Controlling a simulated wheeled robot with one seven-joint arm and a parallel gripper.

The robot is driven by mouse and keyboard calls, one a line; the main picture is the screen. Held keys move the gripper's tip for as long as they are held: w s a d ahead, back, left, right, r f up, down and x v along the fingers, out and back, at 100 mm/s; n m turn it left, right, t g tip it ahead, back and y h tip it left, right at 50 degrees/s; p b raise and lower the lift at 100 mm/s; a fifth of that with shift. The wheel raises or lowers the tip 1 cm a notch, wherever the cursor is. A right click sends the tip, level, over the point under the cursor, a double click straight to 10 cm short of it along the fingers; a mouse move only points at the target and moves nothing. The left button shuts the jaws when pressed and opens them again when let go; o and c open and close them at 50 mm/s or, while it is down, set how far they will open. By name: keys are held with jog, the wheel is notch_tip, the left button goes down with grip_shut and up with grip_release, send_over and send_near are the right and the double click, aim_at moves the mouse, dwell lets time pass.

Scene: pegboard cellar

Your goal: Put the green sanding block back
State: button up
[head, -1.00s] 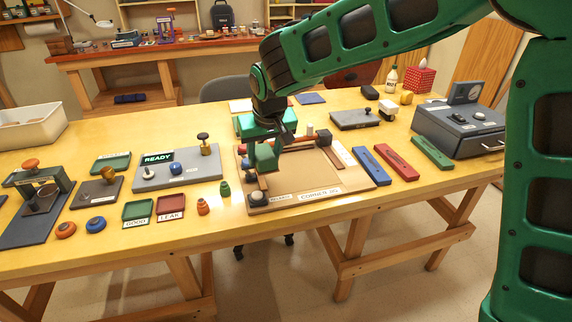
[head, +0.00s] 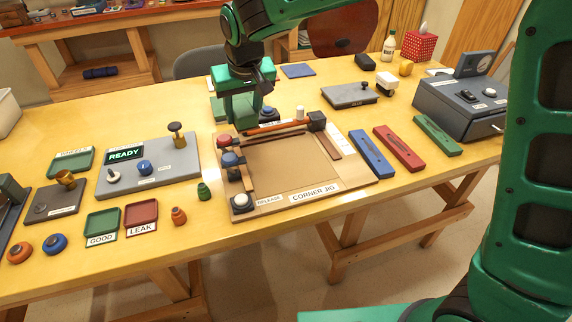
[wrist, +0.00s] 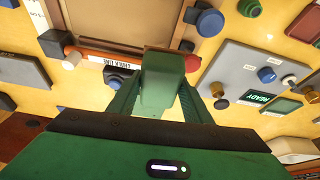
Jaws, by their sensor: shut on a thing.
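My gripper (head: 241,112) is shut on the green sanding block, which shows between the fingers in the wrist view (wrist: 160,82). The block has a thin brown edge at its far end. In the head view the block (head: 240,109) hangs below the green gripper body, near the back left corner of the corner jig (head: 285,170). The fingers and block overlap in colour there, so their outlines are hard to separate. A flat green patch (head: 217,110) shows just left of the gripper; I cannot tell what it is.
The jig carries red (head: 223,142) and blue (head: 230,160) knobs and a release button (head: 240,202). Blue (head: 371,154), red (head: 399,148) and green (head: 437,136) bars lie to its right. The READY panel (head: 150,168) stands left. A blue mat (head: 298,71) lies behind.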

send_over(284, 164)
jog(key=f, duration=0.4)
jog(key=s+f, duration=0.1)
jog(key=f, duration=0.2)
jog(key=shift+d, duration=0.2)
jog(key=shift+f, duration=1.8)
jog(key=shift+f, duration=0.3)
jog(key=shift+f, duration=0.25)
